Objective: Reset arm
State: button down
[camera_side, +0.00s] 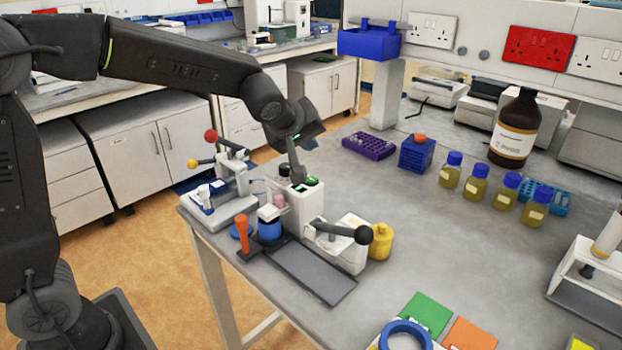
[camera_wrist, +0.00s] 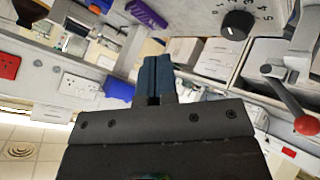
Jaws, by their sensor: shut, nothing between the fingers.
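My dark arm reaches in from the left in the side view. My gripper (camera_side: 298,176) is shut and empty, pointing down at the top of a white device (camera_side: 303,207) with a green button (camera_side: 312,181). Its fingertips look very close to the device's top, but I cannot tell whether they touch. In the wrist view my gripper's closed fingers (camera_wrist: 155,74) show at the middle, with nothing between them. A dial with numbers (camera_wrist: 237,24) and a red-knobbed lever (camera_wrist: 298,117) appear at the right of that view.
Several blue-capped bottles (camera_side: 478,183) and a brown bottle (camera_side: 514,130) stand to the right. The middle bench (camera_side: 430,240) is clear.

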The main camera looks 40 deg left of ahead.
dwell(0.4)
jog(key=s+m+g+h, duration=0.2)
jog(key=s+m, duration=0.9)
jog(key=s, duration=1.7)
jog(key=shift+s+d+f+g, duration=0.2)
jog(key=shift+s+d+g, duration=0.15)
jog(key=shift+g, duration=0.35)
